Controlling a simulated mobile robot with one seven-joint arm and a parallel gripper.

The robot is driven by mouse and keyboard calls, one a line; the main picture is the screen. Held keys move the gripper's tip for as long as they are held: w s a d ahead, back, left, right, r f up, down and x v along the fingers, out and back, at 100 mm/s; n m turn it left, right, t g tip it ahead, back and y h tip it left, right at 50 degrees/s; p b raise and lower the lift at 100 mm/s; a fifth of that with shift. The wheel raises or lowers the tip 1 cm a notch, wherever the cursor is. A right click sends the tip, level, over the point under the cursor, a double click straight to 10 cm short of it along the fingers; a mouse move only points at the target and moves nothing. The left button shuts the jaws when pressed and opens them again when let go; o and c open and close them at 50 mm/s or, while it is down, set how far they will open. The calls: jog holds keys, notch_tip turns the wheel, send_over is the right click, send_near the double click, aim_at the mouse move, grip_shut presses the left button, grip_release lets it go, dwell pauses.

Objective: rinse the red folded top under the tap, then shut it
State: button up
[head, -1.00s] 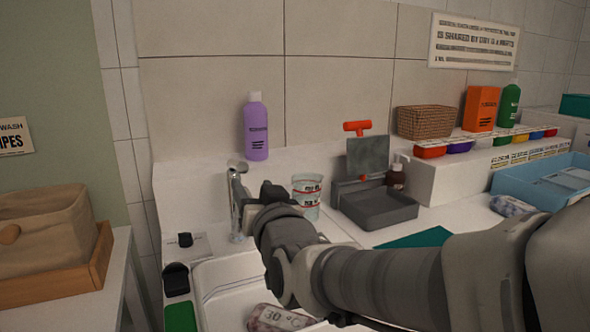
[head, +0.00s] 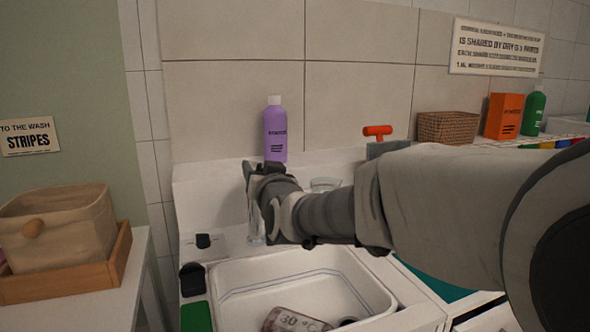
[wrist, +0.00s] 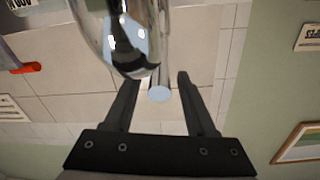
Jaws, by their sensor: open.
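The chrome tap (head: 254,222) stands behind the white sink basin (head: 372,282). My gripper (head: 252,168) is at the top of the tap in the head view, partly hiding it. In the wrist view my gripper (wrist: 156,78) is open, with the end of a slim chrome rod of the tap (wrist: 160,93) showing between its fingers. I cannot tell whether they touch. A greyish-pink bundle marked 30 °C (head: 291,320) lies in the basin, cut off by the frame. No clearly red folded top shows. I cannot tell whether water runs.
A purple bottle (head: 275,135) stands on the ledge behind the tap. A clear cup (head: 325,184) is partly hidden behind my arm. A wicker basket (head: 447,128) and an orange box (head: 503,117) stand at right. A cloth bin (head: 60,225) sits on the left table.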

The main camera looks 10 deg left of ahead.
grip_shut()
dwell(1.4)
